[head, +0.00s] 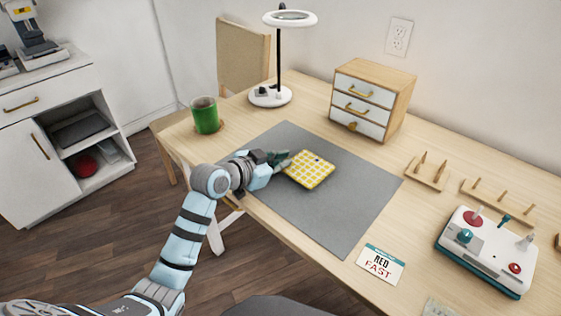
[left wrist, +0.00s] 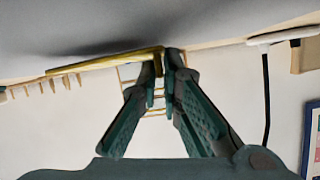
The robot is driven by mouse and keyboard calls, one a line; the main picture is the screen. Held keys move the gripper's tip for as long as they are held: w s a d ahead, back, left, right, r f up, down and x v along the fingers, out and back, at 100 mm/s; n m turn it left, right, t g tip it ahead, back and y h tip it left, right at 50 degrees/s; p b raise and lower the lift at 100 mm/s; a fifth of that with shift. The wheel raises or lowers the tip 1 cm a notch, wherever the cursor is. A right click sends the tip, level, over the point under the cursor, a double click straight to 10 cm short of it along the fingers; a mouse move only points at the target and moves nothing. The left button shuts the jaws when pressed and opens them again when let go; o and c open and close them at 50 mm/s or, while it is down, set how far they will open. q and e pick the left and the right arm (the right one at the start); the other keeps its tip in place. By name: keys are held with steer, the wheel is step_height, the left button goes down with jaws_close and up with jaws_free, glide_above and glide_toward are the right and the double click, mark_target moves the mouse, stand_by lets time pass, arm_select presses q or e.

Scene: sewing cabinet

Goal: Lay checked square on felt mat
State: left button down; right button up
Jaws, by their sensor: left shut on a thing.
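The checked square (head: 309,170), yellow and white, is over the grey felt mat (head: 345,225) near its middle in the head view. My left gripper (head: 283,160) reaches in from the left and is shut on the square's left edge. In the left wrist view the square shows edge-on as a thin yellow strip (left wrist: 105,62), with its end between the fingertips (left wrist: 172,62). A dark shadow lies on the mat beside it; I cannot tell whether the square touches the mat. My right gripper is not in view.
A green mug (head: 205,115) stands left of the mat. A ring lamp (head: 271,95) and small drawer chest (head: 372,97) stand behind. A RED FAST card (head: 381,264), peg racks (head: 427,174) and a white-and-teal device (head: 487,250) are to the right. Much of the mat is bare.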

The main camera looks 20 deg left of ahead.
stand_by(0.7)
arm_select(q)
steer(key=shift+s+p, duration=0.1)
steer(key=shift+p, duration=0.35)
steer(key=shift+f, duration=0.45)
stand_by(1.6)
steer(key=c, duration=1.7)
jaws_free()
steer(key=v, duration=1.2)
